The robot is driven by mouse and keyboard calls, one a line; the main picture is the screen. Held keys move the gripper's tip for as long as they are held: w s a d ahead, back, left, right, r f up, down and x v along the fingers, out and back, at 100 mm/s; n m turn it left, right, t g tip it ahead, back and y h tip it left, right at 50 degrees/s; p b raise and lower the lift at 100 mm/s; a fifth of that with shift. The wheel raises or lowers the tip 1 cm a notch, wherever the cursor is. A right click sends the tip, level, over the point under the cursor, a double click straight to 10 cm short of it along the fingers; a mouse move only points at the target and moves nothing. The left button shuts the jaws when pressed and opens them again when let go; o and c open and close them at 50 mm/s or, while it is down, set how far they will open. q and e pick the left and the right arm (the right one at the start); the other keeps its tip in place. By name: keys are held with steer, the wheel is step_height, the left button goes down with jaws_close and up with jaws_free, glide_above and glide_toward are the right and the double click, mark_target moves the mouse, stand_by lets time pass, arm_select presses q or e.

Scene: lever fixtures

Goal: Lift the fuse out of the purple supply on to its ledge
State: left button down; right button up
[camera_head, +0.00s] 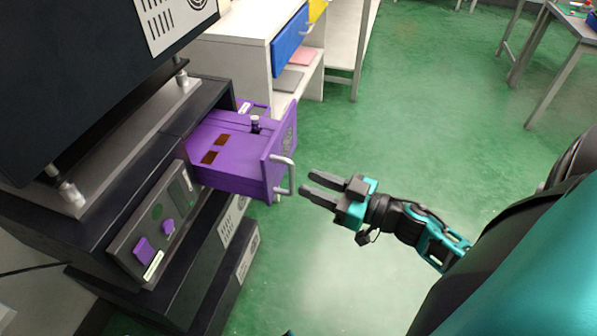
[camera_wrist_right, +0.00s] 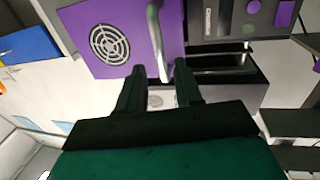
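The purple supply (camera_head: 222,166) is a box sticking out of a dark rack, like a pulled-out drawer. Its front panel has a round vent grille and a silver handle (camera_head: 284,176); in the right wrist view the handle (camera_wrist_right: 156,40) stands just ahead of my fingers. A small dark upright piece with a pale top, perhaps the fuse (camera_head: 255,123), stands on the supply's top near the front panel. Two brown patches mark the top. My right gripper (camera_head: 306,184) is open and empty, just right of the handle, apart from it. My left gripper is not visible.
The dark rack (camera_head: 95,205) holds a control panel (camera_head: 155,225) with purple buttons. A heavy dark unit (camera_head: 90,60) overhangs it at upper left. A white shelf (camera_head: 250,55) with a blue bin stands behind.

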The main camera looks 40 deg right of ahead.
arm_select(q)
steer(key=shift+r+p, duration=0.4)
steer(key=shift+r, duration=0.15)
arm_select(e)
steer(key=v, duration=0.7)
steer(key=shift+s+d, duration=0.15)
steer(key=shift+s, duration=0.25)
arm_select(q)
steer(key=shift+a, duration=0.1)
arm_select(e)
steer(key=shift+w, duration=0.15)
